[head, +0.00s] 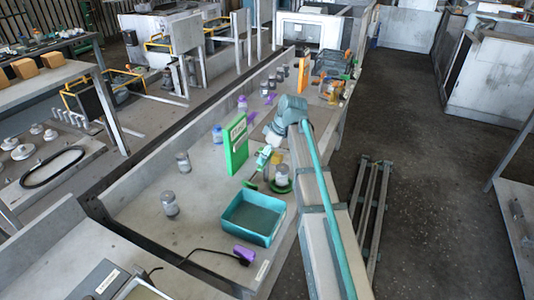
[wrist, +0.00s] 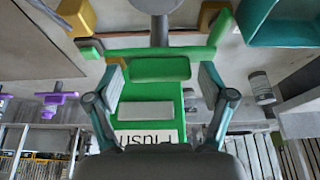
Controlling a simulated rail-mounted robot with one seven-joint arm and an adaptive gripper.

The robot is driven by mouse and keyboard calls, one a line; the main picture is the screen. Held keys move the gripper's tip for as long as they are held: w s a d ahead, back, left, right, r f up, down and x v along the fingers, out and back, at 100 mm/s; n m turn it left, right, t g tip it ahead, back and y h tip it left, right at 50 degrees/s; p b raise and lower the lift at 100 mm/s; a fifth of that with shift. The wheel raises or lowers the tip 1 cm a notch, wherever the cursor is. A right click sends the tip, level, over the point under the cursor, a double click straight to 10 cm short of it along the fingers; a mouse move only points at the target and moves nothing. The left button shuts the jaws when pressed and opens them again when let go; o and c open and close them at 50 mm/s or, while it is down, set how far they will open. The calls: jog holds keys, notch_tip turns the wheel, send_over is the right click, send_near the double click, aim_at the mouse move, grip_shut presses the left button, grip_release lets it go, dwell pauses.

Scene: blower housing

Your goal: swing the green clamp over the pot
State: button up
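The green clamp (head: 263,157) stands near the right edge of the bench in the head view, below the end of my arm. In the wrist view its green bar (wrist: 150,52) appears to run across the picture, beyond my fingers. My gripper (wrist: 160,82) is open, one finger on each side of a green pad, with gaps visible beside it. The pot, a grey-lidded jar (head: 282,176), appears to stand beside the clamp; a dark round shape (wrist: 158,6) at the wrist view's top may be its lid. The arm partly hides the contact area.
A green panel with a white label (head: 237,143) stands left of the clamp. A teal bin (head: 254,218) sits in front, with a purple clamp (head: 244,253) near it. Several jars stand along the bench. An orange panel (head: 304,74) stands farther back.

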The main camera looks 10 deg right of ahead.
jog(key=c, duration=0.8)
jog(key=shift+o, duration=0.2)
jog(key=shift+s+m, duration=0.1)
jog(key=shift+m, duration=0.3)
jog(key=m+t+h+p, duration=0.1)
jog(key=m, duration=0.2)
jog(key=shift+a+r+m, duration=0.1)
jog(key=shift+m, duration=0.3)
jog(key=m+h, duration=0.1)
jog(key=m, duration=0.1)
jog(key=m+h+p, duration=0.1)
jog(key=m, duration=0.1)
jog(key=shift+a+m+t+p, duration=0.1)
jog(key=shift+m+t+p, duration=0.2)
jog(key=shift+t, duration=0.1)
jog(key=m+h, duration=0.1)
jog(key=m, duration=0.3)
jog(key=shift+a+h+p, duration=0.1)
jog(key=shift+h+p, duration=0.3)
jog(key=shift+m+g+h, duration=0.4)
jog(key=shift+m+h, duration=0.3)
jog(key=shift+m, duration=1.5)
